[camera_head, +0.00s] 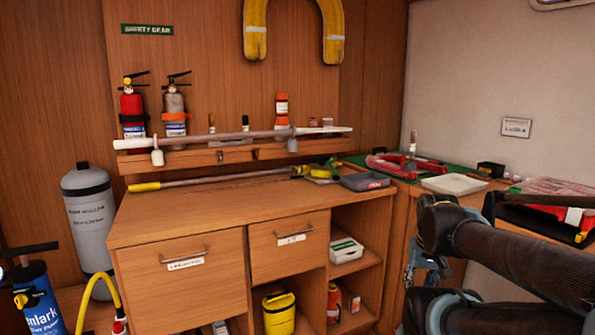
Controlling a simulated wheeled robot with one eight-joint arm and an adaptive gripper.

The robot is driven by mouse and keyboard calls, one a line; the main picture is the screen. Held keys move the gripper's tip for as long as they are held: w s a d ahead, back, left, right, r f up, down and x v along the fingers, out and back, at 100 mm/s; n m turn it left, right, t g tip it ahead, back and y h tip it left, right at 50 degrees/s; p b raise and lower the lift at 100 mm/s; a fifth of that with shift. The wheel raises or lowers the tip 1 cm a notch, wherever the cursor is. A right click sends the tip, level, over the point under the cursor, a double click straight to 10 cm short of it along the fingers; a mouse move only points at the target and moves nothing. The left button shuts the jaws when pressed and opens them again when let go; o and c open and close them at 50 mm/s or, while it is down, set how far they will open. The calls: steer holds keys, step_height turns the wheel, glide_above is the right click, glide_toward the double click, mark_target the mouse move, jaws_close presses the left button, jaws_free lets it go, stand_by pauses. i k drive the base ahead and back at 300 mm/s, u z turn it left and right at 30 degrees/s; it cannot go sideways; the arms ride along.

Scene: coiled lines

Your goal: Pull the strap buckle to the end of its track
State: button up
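I cannot pick out the strap buckle with certainty. A wall shelf (195,158) carries a long pale pole (215,137), and a small dark fitting (253,154) sits on the shelf's front edge; I cannot tell whether it is the buckle. No track is clearly visible. My dark arm fills the lower right. A blue-grey part that looks like my gripper (418,264) shows behind the arm, in front of the right counter. Its fingers are mostly hidden, so I cannot tell whether it is open or shut. It is well to the right of the shelf.
A wooden cabinet (150,217) with two drawers stands below the shelf. A yellow-ended pole (215,179) and a dark grey case (362,182) lie on top. Fire extinguishers (133,110) stand on the shelf. A grey cylinder (90,220) is at left. The cabinet top's front is clear.

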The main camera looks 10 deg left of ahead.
mark_target(299, 174)
steer(key=k, duration=1.3)
steer(key=u, duration=0.6)
steer(key=i, duration=1)
